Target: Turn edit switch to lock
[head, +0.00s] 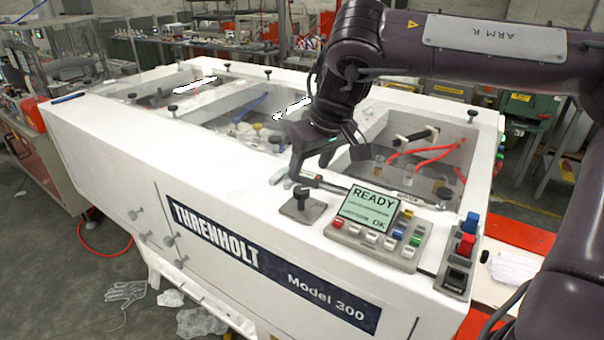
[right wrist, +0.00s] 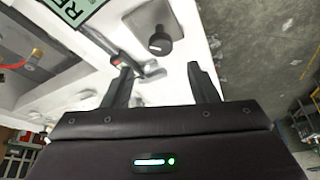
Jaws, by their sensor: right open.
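The white Threnholt machine (head: 120,165) has a black knob on a square grey plate (head: 302,206) on its top edge, left of the display panel. The knob also shows in the right wrist view (right wrist: 159,42). A small grey lever-like part with a red spot (head: 318,179) lies just behind it. I cannot read any label saying edit or lock, so I cannot tell which is the edit switch. My right gripper (head: 325,160) is open and empty above the lever-like part, behind the knob. In the right wrist view its two fingers (right wrist: 158,70) are spread apart.
A green display (head: 368,210) reads READY and OK, with several coloured buttons below it. Red, blue and black switches (head: 462,245) stand at the right corner. Open bays with hoses (head: 410,155) lie behind. Gloves (head: 125,291) lie on the floor.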

